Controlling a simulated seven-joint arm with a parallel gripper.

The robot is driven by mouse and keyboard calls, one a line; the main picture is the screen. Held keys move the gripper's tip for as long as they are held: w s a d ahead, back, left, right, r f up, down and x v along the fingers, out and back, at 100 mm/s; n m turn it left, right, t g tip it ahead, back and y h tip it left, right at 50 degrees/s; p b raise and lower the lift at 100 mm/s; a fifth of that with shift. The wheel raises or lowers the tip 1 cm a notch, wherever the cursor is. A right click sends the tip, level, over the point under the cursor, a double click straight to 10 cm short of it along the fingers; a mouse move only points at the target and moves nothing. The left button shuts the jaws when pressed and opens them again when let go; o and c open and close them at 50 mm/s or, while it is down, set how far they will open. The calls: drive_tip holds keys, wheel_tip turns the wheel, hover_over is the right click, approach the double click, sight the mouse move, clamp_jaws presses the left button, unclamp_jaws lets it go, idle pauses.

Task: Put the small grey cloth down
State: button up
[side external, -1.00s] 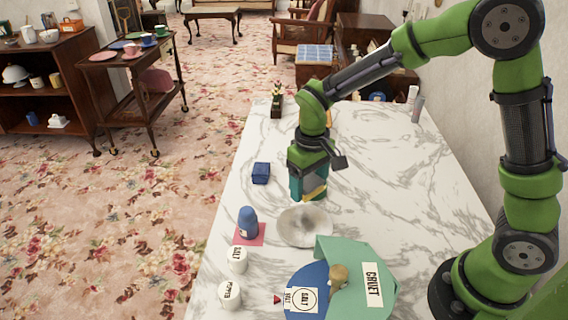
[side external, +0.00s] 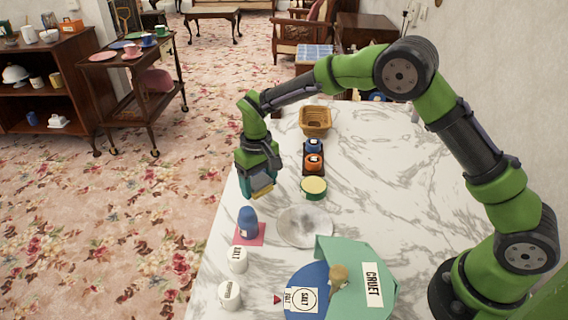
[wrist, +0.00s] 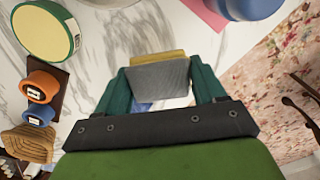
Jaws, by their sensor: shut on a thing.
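My gripper (wrist: 161,88) is shut on a small grey piece with a yellow edge, the small grey cloth (wrist: 160,76), held flat between the two green fingers. A bit of blue (wrist: 141,106) shows below the held piece in the wrist view. The blue box seen earlier is hidden from the side. Whether the held piece touches the table cannot be told.
A blue shaker (side external: 248,222) stands on a pink square (side external: 260,236). A pale round dish (side external: 304,228) lies right of it. A green-rimmed round tin (side external: 314,188), orange pot (side external: 313,163) and wicker basket (side external: 315,120) stand farther back. The marble table (side external: 400,170) is clear to the right.

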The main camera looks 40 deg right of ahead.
sight(257, 192)
drive_tip(key=shift+w+a, duration=0.1)
drive_tip(key=shift+w, duration=0.3)
drive_tip(key=shift+f, duration=1.8)
drive_tip(key=shift+f, duration=0.15)
drive_tip(key=o, duration=1)
